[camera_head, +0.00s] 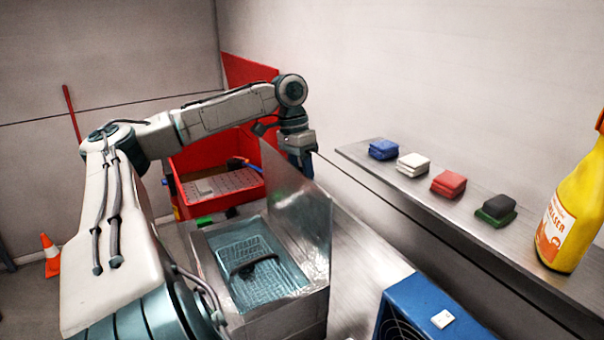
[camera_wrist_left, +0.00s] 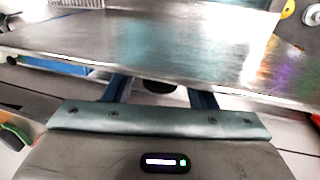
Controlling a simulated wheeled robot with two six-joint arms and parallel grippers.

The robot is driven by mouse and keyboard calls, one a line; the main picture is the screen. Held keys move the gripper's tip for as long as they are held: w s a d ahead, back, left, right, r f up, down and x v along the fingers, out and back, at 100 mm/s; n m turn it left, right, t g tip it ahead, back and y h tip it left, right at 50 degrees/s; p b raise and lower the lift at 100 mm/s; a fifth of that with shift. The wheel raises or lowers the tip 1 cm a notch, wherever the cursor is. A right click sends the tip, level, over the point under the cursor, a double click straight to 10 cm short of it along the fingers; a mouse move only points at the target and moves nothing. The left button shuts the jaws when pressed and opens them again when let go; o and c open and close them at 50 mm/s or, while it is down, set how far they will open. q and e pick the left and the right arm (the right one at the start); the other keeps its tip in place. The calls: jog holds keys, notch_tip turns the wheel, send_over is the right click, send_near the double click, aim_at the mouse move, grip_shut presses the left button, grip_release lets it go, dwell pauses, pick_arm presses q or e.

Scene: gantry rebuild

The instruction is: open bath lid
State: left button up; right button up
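The bath (camera_head: 285,315) is a metal box with blue liquid and a wire basket (camera_head: 250,258) inside. Its lid (camera_head: 300,215) is a shiny metal sheet standing steeply raised along the bath's right side, so the bath is uncovered. My left gripper (camera_head: 300,158) is at the lid's upper edge, on its far side, with the fingertips partly hidden. In the left wrist view, the two fingers (camera_wrist_left: 160,90) are wide apart at the edge of the lid (camera_wrist_left: 150,45). A dark round part shows between them; whether they touch the lid cannot be told. My right gripper is not in view.
A red bin (camera_head: 215,190) stands behind the bath. A blue box with a fan grille (camera_head: 430,310) is at the front right. An orange cone (camera_head: 50,255) stands at the left.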

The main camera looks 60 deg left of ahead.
pick_arm(q)
jog(key=shift+r, duration=0.1)
jog(key=shift+r, duration=0.25)
jog(key=p+v, duration=0.3)
jog(key=v, duration=0.1)
jog(key=shift+a, duration=0.1)
jog(key=v, duration=0.6)
